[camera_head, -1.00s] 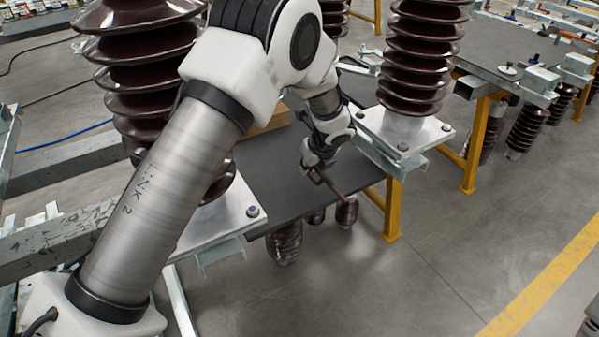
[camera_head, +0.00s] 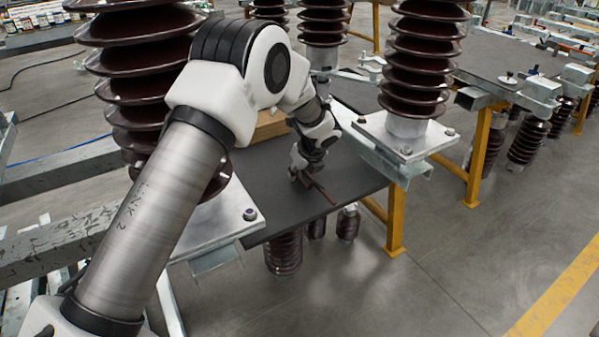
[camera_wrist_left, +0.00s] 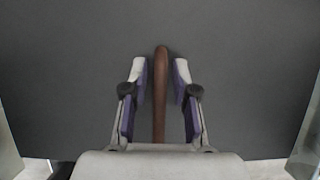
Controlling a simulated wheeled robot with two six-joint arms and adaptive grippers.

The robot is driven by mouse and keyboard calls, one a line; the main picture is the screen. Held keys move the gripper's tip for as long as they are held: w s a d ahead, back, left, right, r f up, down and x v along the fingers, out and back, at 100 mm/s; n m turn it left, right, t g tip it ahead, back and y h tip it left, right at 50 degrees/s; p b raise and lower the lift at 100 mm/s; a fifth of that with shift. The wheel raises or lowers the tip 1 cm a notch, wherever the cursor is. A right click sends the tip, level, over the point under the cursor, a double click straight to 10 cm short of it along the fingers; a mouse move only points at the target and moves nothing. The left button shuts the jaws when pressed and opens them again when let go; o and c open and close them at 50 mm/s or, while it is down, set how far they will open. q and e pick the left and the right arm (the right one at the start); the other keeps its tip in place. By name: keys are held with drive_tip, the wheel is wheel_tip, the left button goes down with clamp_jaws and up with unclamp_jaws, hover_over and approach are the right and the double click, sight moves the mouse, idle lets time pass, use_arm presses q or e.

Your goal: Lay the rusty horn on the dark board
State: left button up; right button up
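The rusty horn (camera_head: 322,190) is a thin brown bar over the dark board (camera_head: 285,205), and it appears to lie on it. My left gripper (camera_head: 304,177) is low over the board at the horn. In the left wrist view the horn (camera_wrist_left: 160,90) runs lengthwise between the two fingers (camera_wrist_left: 160,82), with a narrow gap on each side, so the gripper is open around it. The board (camera_wrist_left: 70,75) fills the background there. The horn's near end is hidden behind the gripper body. My right gripper is not in view.
Tall brown ribbed insulators (camera_head: 415,60) on metal plates stand at both sides of the board. A wooden block (camera_head: 268,126) sits at its back. Yellow legs (camera_head: 394,220) stand at its right. The board's front part is bare.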

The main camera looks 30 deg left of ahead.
sight(311, 176)
use_arm(q)
drive_tip(key=p+v, duration=0.2)
drive_tip(key=v, duration=1)
drive_tip(key=shift+r, duration=0.1)
